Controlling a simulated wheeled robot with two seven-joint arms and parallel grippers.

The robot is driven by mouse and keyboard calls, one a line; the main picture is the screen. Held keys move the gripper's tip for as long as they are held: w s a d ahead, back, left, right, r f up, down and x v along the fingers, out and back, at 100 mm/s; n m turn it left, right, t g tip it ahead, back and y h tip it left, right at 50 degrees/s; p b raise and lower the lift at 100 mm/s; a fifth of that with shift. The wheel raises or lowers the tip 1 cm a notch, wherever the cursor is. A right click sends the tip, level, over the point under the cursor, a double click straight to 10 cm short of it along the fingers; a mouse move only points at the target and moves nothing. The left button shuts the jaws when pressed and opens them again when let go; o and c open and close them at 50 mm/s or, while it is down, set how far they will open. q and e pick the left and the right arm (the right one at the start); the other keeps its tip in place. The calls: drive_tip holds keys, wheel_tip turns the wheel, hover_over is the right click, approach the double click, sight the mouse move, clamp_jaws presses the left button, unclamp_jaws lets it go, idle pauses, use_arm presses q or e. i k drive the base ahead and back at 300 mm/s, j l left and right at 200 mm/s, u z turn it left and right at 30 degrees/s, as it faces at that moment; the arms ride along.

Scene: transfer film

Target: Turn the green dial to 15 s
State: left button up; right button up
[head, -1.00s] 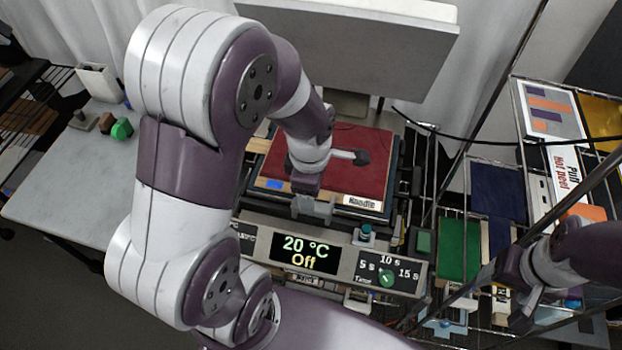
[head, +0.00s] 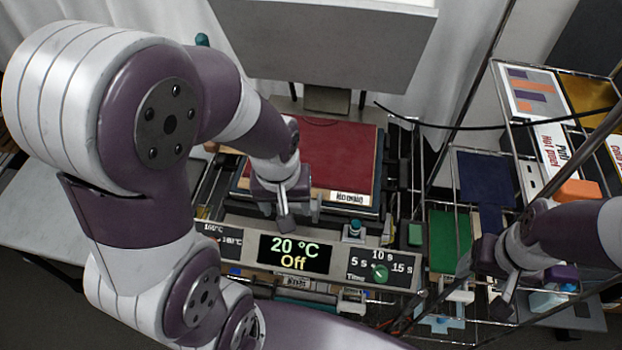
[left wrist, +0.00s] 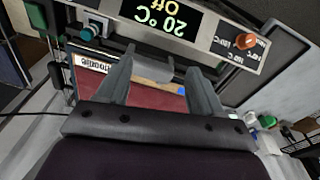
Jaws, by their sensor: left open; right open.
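The green dial (head: 380,273) sits on the right part of the press's front panel (head: 340,262), with marks 5 s, 10 s and 15 s around it. Its pointer direction is too small to tell. The display (head: 295,254) reads 20 °C and Off. My left gripper (head: 285,222) is open and empty, above the front edge of the press, to the left of the dial. In the left wrist view its two fingers (left wrist: 160,85) are spread, with the display beyond them. My right gripper (head: 490,280) is open at the right, near the rack, apart from the dial.
A red pad (head: 340,155) lies on the press under a raised grey plate (head: 330,50). A teal knob (head: 354,230) stands just above the panel. An orange dial (left wrist: 245,41) shows in the left wrist view. A wire rack with coloured sheets (head: 485,180) stands at the right.

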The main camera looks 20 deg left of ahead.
sight(380, 273)
drive_tip(key=u, duration=0.75)
drive_tip(key=k+l+z, duration=0.35)
